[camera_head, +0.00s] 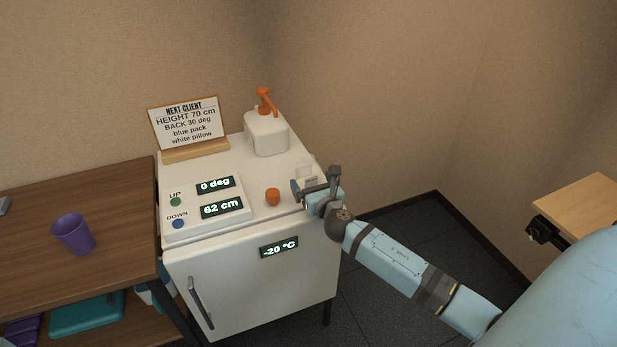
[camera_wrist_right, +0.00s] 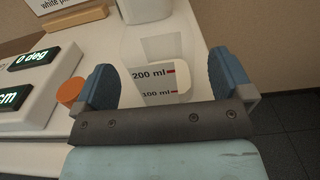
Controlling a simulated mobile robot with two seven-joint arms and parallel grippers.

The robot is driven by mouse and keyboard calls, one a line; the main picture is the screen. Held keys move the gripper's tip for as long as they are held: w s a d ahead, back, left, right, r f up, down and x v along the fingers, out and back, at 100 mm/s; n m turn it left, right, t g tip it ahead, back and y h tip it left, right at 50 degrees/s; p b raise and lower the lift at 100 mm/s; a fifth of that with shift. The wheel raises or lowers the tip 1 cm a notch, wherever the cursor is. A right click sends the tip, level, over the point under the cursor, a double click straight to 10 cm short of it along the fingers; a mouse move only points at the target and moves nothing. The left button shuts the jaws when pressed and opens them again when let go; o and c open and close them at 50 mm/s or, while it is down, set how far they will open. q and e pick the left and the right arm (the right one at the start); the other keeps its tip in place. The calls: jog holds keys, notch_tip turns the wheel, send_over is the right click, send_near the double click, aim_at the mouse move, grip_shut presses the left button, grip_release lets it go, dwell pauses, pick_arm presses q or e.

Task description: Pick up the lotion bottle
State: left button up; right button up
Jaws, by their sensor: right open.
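The lotion bottle (camera_head: 266,135) is white with an orange pump top. It stands upright at the back right of the white cabinet top (camera_head: 220,165). In the right wrist view, the lower part of a white body (camera_wrist_right: 145,9), which looks like the bottle, shows at the top edge. My right gripper (camera_head: 316,186) is at the cabinet's right edge, nearer than the bottle and apart from it. In the wrist view its blue fingers (camera_wrist_right: 163,80) are spread. My left gripper is not in view.
A sign on a wooden stand (camera_head: 190,130) stands left of the bottle. A control panel (camera_head: 205,207) with displays and an orange knob (camera_head: 272,197) lie in front. A brown table (camera_head: 110,205) with a purple cup (camera_head: 73,234) is at left. Walls close the back.

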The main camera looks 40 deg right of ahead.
jog(key=x, duration=0.3)
jog(key=shift+w+d, duration=0.1)
jog(key=shift+w, duration=0.1)
jog(key=shift+c, duration=0.4)
jog(key=c, duration=1)
jog(key=shift+o, duration=0.2)
jog(key=shift+r, duration=0.15)
